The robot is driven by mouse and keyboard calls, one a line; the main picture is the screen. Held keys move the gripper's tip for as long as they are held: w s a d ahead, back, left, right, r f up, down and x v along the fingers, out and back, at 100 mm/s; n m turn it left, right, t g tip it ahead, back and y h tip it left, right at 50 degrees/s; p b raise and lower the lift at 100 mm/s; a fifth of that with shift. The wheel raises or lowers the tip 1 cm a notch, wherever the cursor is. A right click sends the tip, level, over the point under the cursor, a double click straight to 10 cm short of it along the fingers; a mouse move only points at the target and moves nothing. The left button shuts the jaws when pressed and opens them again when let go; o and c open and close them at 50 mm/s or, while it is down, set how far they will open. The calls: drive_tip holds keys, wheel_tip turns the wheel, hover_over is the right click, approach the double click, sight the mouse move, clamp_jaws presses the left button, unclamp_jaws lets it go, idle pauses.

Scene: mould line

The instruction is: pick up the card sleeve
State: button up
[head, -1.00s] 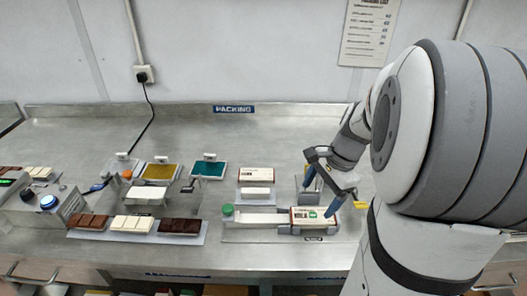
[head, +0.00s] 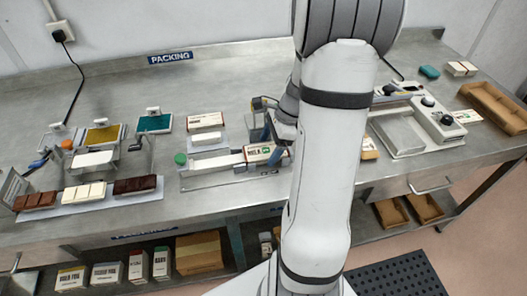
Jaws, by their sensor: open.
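A white card sleeve with a dark end and a green mark (head: 262,153) lies at the right end of a pale packing jig (head: 215,180) on the steel bench. A green knob (head: 180,159) stands at the jig's left end. My gripper (head: 271,134), with blue fingers, is open just above and behind the sleeve's right part. My arm hides part of the gripper and the area to its right. I cannot tell whether a finger touches the sleeve. Another white printed sleeve or box (head: 205,120) lies behind the jig, with a plain white block (head: 209,137) in front of it.
Chocolate bars (head: 135,185) lie on a mat at left, near yellow (head: 102,136) and teal (head: 154,123) trays. A grey tray (head: 402,135), a control box (head: 437,118) and a brown carton (head: 494,107) stand at right.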

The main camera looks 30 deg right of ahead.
drive_tip(key=shift+c, duration=0.6)
drive_tip(key=c, duration=0.9)
drive_tip(key=shift+r, duration=0.1)
